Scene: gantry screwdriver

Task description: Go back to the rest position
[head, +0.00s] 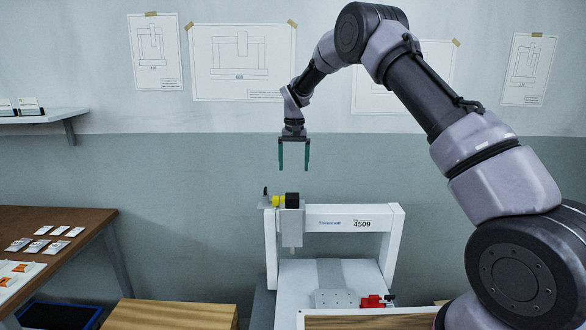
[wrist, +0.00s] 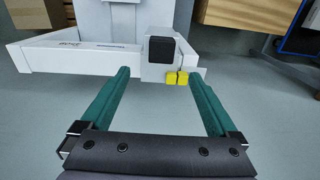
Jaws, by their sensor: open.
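My gripper (head: 294,155) has two long teal fingers pointing down. It is open and empty in the air above the white gantry machine (head: 340,217). In the wrist view the fingers of my gripper (wrist: 160,95) are apart with nothing between them. The gantry's screwdriver head (head: 291,220) has a black top and a yellow part on its left. It stands below my fingers, apart from them. In the wrist view the black top (wrist: 162,50) and yellow parts (wrist: 177,78) lie beyond the fingertips.
A red clamp (head: 372,301) and a grey perforated block (head: 335,298) sit on the gantry bed. A brown table (head: 60,222) with small packets stands at left. Wooden boxes (head: 170,314) are at the front. A shelf (head: 45,116) is on the left wall.

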